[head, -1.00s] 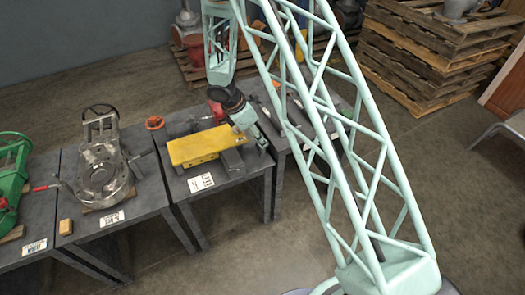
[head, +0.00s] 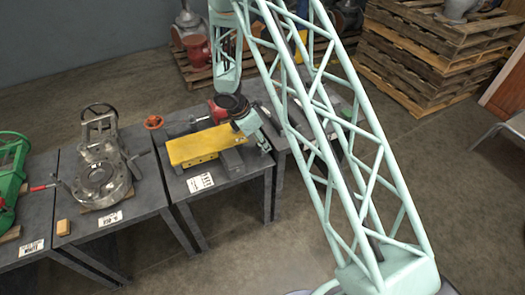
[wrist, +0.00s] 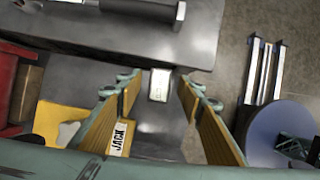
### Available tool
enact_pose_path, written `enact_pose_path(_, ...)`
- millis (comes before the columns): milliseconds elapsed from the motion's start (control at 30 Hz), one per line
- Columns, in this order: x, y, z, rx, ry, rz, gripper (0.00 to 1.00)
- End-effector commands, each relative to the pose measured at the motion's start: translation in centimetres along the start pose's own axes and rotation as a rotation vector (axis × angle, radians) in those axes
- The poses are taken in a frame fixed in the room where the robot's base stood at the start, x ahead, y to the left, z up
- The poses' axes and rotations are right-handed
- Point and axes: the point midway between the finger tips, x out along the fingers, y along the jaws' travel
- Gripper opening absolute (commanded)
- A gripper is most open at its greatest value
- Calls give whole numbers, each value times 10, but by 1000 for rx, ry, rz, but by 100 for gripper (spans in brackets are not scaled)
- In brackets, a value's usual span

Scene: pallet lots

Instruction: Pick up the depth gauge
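My gripper (wrist: 160,100) is open in the wrist view, with its two green fingers and yellow pads spread apart and nothing held between them. In the head view my gripper (head: 262,146) hangs over the right side of the table with the yellow block. A grey cylindrical tool (wrist: 145,8) with a bright end collar lies on the dark tabletop at the top of the wrist view, beyond the fingertips. I cannot tell whether it is the depth gauge. No other thing can be made out as the depth gauge. My arm hides part of the rightmost table.
A yellow block (head: 198,147) and its label (head: 201,182) are on the table beside my gripper. A JACK label (wrist: 121,136) and a white card (wrist: 159,85) show below the fingers. A valve casting (head: 102,180) stands on the table to the left. Stacked pallets (head: 425,55) stand behind.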

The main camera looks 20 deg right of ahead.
Motion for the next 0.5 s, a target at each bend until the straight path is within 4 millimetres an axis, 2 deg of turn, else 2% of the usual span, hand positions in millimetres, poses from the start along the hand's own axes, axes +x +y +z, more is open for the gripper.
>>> enact_pose_path(133,9,0,0,0,0,0,35)
enact_pose_path(500,10,0,0,0,0,1,35)
